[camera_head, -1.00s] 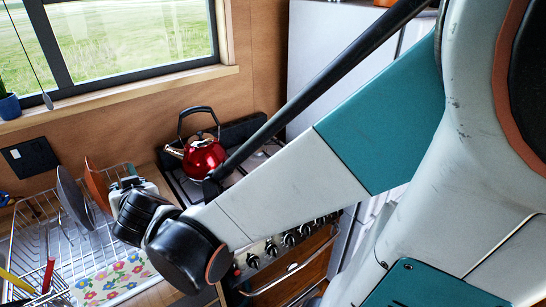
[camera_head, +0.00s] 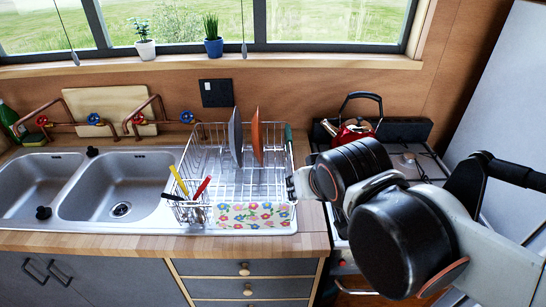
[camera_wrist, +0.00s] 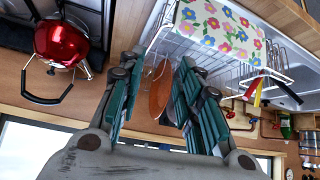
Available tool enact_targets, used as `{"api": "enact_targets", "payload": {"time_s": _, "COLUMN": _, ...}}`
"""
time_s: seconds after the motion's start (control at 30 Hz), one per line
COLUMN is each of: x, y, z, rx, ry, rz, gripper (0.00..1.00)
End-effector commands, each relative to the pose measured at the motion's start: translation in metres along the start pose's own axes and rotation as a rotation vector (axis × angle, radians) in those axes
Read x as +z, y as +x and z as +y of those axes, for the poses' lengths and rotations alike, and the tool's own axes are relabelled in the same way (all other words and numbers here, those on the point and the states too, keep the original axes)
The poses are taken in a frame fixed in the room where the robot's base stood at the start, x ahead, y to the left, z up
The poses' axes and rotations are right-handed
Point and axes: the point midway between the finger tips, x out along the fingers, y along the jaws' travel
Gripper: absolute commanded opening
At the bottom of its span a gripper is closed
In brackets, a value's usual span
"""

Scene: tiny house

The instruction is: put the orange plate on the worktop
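The orange plate (camera_head: 257,136) stands on edge in the wire dish rack (camera_head: 216,143), to the right of a grey plate (camera_head: 235,136). In the wrist view the orange plate (camera_wrist: 160,92) shows in the gap between the fingers of my gripper (camera_wrist: 156,68), which are spread apart. I cannot see either finger touching the plate. In the head view my gripper is at the rack's right side, mostly hidden behind my wrist. The wooden worktop (camera_head: 315,219) shows bare between the rack and the stove, and along the front.
A double sink (camera_head: 115,190) lies left of the rack. Cutlery (camera_head: 190,187) stands in the rack's front left corner, near a flowered cloth (camera_head: 240,214). A red kettle (camera_head: 352,132) stands on the stove (camera_head: 405,160) to the right. The wall is close behind the rack.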

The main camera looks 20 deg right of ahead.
Motion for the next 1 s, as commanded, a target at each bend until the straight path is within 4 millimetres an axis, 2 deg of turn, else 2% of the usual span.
{"api": "enact_targets", "payload": {"time_s": 0.1, "x": -0.037, "y": 0.022, "z": 0.005, "rx": 0.059, "ry": 0.076, "rz": 0.105, "gripper": 0.32}}
{"api": "enact_targets", "payload": {"time_s": 0.27, "x": -0.084, "y": 0.048, "z": 0.005, "rx": 0.095, "ry": 0.173, "rz": 0.264, "gripper": 0.32}}
{"api": "enact_targets", "payload": {"time_s": 0.5, "x": -0.14, "y": 0.08, "z": -0.018, "rx": 0.046, "ry": 0.286, "rz": 0.494, "gripper": 0.32}}
{"api": "enact_targets", "payload": {"time_s": 0.63, "x": -0.158, "y": 0.093, "z": -0.036, "rx": -0.009, "ry": 0.326, "rz": 0.581, "gripper": 0.32}}
{"api": "enact_targets", "payload": {"time_s": 0.8, "x": -0.168, "y": 0.102, "z": -0.051, "rx": -0.063, "ry": 0.353, "rz": 0.639, "gripper": 0.32}}
{"api": "enact_targets", "payload": {"time_s": 1.0, "x": -0.177, "y": 0.115, "z": -0.054, "rx": -0.077, "ry": 0.36, "rz": 0.652, "gripper": 0.32}}
